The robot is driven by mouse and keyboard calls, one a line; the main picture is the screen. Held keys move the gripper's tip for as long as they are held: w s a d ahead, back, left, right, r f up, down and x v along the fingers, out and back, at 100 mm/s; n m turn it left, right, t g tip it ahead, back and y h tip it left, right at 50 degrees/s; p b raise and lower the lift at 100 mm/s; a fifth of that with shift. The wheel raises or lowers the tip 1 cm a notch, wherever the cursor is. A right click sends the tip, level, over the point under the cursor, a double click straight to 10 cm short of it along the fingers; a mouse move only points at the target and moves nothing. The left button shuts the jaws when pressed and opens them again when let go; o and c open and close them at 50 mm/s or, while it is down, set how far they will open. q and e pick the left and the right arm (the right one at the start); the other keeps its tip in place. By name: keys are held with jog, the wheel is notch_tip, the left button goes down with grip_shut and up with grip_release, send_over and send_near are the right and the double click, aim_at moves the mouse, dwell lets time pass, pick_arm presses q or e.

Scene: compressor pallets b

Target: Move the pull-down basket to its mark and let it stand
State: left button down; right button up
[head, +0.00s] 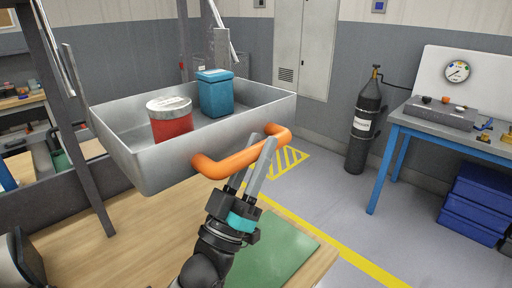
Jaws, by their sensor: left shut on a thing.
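The pull-down basket (153,165) is a grey metal tray hanging above the wooden bench, with an orange handle (228,166) on its near side. A red can (171,126) with a pale lid and a blue square canister (215,97) stand upright inside it. My left gripper (267,143) is shut on the orange handle near its right end. Metal linkage arms run up from the basket at the left and the back. I cannot make out a mark for the basket. My right gripper does not show.
A green mat (270,252) lies on the wooden bench (150,230) below the basket. A dark upright post (76,130) stands at the left. A gas cylinder (364,125), a blue-legged workbench (398,129) and blue crates (478,205) are at the right. Yellow-marked floor lies between.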

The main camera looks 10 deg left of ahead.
pick_arm(q)
jog(key=shift+f, duration=0.1)
jog(key=c, duration=0.6)
grip_release()
jog(key=b+v, duration=0.3)
jog(key=v, duration=1.2)
jog(key=shift+s, duration=0.2)
